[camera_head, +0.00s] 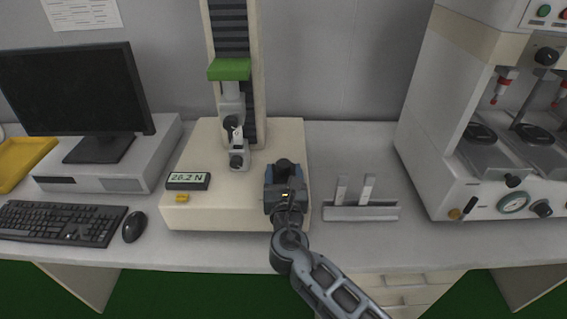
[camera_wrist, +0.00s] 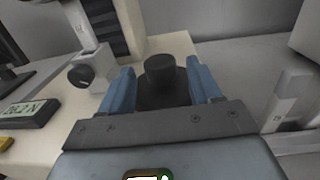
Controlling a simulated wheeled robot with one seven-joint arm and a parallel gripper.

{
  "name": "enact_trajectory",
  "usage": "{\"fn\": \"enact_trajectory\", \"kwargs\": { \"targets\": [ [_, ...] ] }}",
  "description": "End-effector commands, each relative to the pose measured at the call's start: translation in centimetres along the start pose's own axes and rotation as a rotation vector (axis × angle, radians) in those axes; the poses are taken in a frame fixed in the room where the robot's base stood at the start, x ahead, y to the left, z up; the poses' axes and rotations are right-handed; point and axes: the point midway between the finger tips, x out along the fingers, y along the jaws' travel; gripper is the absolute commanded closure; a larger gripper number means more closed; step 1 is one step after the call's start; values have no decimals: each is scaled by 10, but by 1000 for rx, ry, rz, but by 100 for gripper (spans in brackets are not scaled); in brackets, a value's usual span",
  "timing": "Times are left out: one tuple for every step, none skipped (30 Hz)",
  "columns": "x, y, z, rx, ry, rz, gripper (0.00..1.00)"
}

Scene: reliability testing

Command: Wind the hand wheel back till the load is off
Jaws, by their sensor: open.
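The cream force tester (camera_head: 190,212) stands on the bench, with an upright column and a green crosshead (camera_head: 230,69). Its grey clamps (camera_head: 233,125) hang above the base in line; whether a sample is in them is too small to tell. The display (camera_head: 188,181) reads 26.2 N. The dark hand wheel (camera_head: 285,163) is at the base's right side, with a round black knob also seen in the wrist view (camera_wrist: 160,68). My gripper (camera_head: 285,174) is open, its blue fingers on either side of the wheel; contact cannot be told. The wheel's lower part is hidden.
A grey rack (camera_head: 362,212) with two upright pieces stands just right of my gripper. A white machine (camera_head: 460,130) stands farther right. The monitor (camera_head: 78,90), keyboard (camera_head: 60,222) and mouse (camera_head: 134,226) are left. Bare bench lies behind the rack.

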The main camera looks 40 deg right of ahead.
Motion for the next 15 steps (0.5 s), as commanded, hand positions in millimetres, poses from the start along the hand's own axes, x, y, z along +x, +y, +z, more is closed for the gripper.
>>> {"fn": "enact_trajectory", "kwargs": {
  "targets": [
    [8,0,1,1,0,-2,37],
    [12,0,1,1,0,-3,37],
    [17,0,1,1,0,-2,37],
    [20,-1,1,1,0,-2,37],
    [23,-1,1,1,0,-2,37],
    [26,0,0,1,0,-2,37],
    [28,0,0,1,0,-1,37],
    [30,0,0,1,0,-1,37],
    [31,0,0,1,0,0,37],
    [32,0,0,1,1,0,37],
    [32,0,0,1,1,0,37],
    [33,0,0,1,1,0,37],
    [33,0,0,1,1,0,37],
    [33,0,0,1,1,0,37],
    [33,0,0,1,1,0,37]
  ]
}}
